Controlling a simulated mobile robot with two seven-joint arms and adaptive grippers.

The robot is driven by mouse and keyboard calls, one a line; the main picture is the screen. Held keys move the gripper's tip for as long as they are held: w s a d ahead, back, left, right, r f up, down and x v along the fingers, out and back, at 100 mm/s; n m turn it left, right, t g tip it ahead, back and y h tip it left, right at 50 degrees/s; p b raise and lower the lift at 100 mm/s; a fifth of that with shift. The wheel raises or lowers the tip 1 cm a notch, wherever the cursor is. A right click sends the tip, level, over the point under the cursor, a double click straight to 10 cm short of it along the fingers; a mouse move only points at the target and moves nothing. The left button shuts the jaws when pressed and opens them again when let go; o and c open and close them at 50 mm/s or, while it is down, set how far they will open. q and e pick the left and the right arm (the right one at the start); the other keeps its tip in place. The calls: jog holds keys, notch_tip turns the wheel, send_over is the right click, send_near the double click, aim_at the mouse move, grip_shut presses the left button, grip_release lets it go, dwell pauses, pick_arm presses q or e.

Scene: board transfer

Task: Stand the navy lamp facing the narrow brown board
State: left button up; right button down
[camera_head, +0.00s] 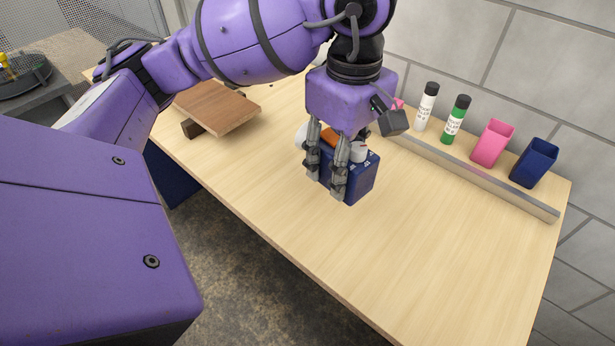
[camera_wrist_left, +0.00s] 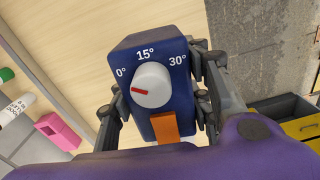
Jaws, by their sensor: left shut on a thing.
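The navy lamp (camera_head: 362,183) is a box-shaped body. In the left wrist view the lamp (camera_wrist_left: 180,92) shows a white knob with a red mark, the labels 0°, 15° and 30°, and an orange tab. My left gripper (camera_head: 324,186) points down and is shut on it, one finger on each side. A white rounded part shows behind the fingers. I cannot tell whether the lamp's base touches the table. A brown board (camera_head: 217,104) lies at the table's far left, raised on a dark brown piece (camera_head: 193,129). The arm hides the space behind it. My right gripper is out of view.
A rail (camera_head: 480,180) runs along the table's wall side. Behind it stand a white bottle (camera_head: 427,107), a green bottle (camera_head: 456,120), a pink cup (camera_head: 492,143) and a navy cup (camera_head: 534,163). The near part of the table (camera_head: 420,250) is clear.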

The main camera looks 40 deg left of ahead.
pick_arm(q)
jog(key=shift+a+n, duration=0.1)
jog(key=shift+n, duration=0.3)
jog(key=shift+w+a, duration=0.2)
jog(key=shift+a, duration=0.05)
jog(key=shift+n, duration=0.3)
jog(key=w+a+f, duration=0.2)
jog(key=a, duration=0.1)
jog(key=w+a+f, duration=0.2)
jog(key=a+f, duration=0.1)
jog(key=a, duration=0.1)
jog(key=w+a+f, duration=0.2)
jog(key=a+f, duration=0.1)
jog(key=shift+w+a+p, duration=0.1)
jog(key=shift+a+p, duration=0.2)
jog(key=shift+p, duration=0.05)
jog(key=shift+w+a+f, duration=0.3)
jog(key=shift+a+f, duration=0.2)
jog(key=shift+f, duration=0.2)
notch_tip(320, 180, down, 3)
jog(key=shift+w+f, duration=0.1)
jog(key=shift+f, duration=0.05)
